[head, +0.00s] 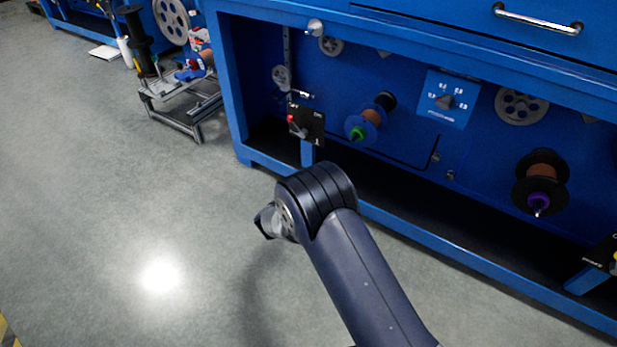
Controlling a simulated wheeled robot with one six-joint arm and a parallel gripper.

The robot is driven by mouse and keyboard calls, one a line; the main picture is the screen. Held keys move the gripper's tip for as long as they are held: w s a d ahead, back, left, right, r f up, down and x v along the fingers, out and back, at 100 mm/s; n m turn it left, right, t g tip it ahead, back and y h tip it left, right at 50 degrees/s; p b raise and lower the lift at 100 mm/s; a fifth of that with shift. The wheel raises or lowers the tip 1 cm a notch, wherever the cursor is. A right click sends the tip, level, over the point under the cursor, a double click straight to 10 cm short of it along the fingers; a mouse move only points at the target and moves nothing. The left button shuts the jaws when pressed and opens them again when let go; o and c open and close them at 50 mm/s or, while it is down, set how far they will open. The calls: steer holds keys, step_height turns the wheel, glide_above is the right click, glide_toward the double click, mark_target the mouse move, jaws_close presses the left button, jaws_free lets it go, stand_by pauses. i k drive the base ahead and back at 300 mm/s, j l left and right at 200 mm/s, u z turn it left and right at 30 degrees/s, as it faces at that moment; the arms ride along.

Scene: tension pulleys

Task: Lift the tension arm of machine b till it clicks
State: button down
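A blue machine (236,70) fills the right of the head view; I cannot read a letter on it, so I cannot tell if it is machine b. A thin black bent rod (400,163), possibly the tension arm, runs low along its panel, left of a small pivot (436,156). My arm reaches up from the bottom, in front of the machine. A small grey and dark part (268,222) shows left of its thick joint, perhaps my gripper or wrist. Its fingers cannot be made out, and nothing is seen held.
A metal stand (182,105) is at upper left. The grey floor (110,200) at left is clear.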

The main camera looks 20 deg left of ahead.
mark_target(306, 94)
steer(key=i+j+u, duration=0.6)
steer(key=u, duration=0.25)
steer(key=i+j, duration=0.5)
steer(key=i+j+z, duration=0.15)
steer(key=z, duration=0.2)
steer(key=i+j+z, duration=0.15)
steer(key=z, duration=0.2)
steer(key=i+j+z, duration=0.15)
steer(key=z, duration=0.2)
steer(key=j, duration=0.1)
